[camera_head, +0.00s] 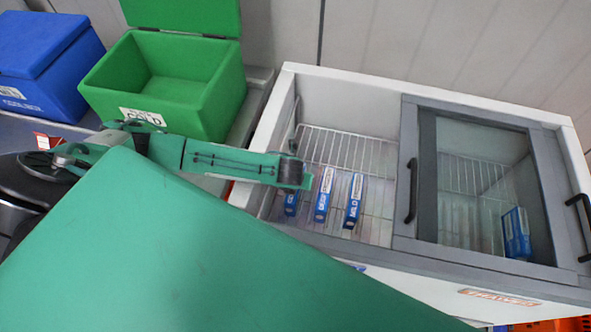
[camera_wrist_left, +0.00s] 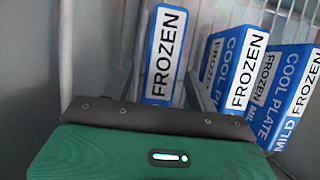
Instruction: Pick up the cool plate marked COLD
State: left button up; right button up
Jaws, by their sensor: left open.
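Several blue-and-white cool plates stand on edge in the open left part of the freezer. In the head view they are the left plate (camera_head: 291,203), the middle plate (camera_head: 324,195) and the right plate (camera_head: 353,200). The wrist view shows a plate reading FROZEN (camera_wrist_left: 165,50), another reading COOL PLATE and FROZEN (camera_wrist_left: 243,72), and one reading COOL PLATE MILD FROZEN (camera_wrist_left: 292,98). I read COLD on none of them. My left gripper (camera_head: 293,178) is above the left plate. In the wrist view its open fingers (camera_wrist_left: 163,90) are either side of the nearest FROZEN plate.
The freezer (camera_head: 272,118) has white walls and a wire rack. Its sliding glass lid (camera_head: 409,150) covers the right part, with another blue plate (camera_head: 516,232) beneath. An open green box (camera_head: 205,115) and a closed blue box (camera_head: 40,60) stand to the left.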

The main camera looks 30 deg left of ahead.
pick_arm(q)
jog(key=shift+f, duration=0.25)
dwell(0.6)
grip_shut()
jog(key=shift+r, duration=0.1)
